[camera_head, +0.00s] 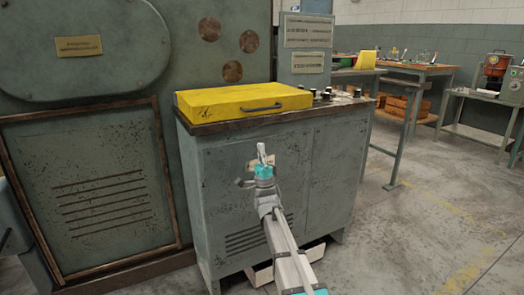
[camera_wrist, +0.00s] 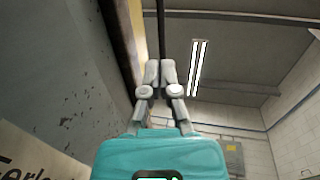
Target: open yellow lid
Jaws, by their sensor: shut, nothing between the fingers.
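The yellow lid (camera_head: 235,101) is a flat, worn box-like cover lying closed on top of a grey-green cabinet. Its dark bar handle (camera_head: 262,107) is on the front face. My gripper (camera_head: 261,147) is in front of the cabinet, below the handle, with its fingers pointing up. In the wrist view the gripper (camera_wrist: 160,66) is shut with its fingertips together and nothing between them. A yellow edge of the lid (camera_wrist: 136,36) shows left of the fingers. A dark bar (camera_wrist: 161,28), which looks like the handle, runs upward just beyond the fingertips.
The cabinet (camera_head: 210,170) has vents and a label, partly hidden by my arm. Small dark knobs (camera_head: 327,95) stand right of the lid. A large grey machine (camera_head: 90,200) stands close on the left. Workbenches (camera_head: 420,70) stand behind right; the floor (camera_head: 430,220) at right is open.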

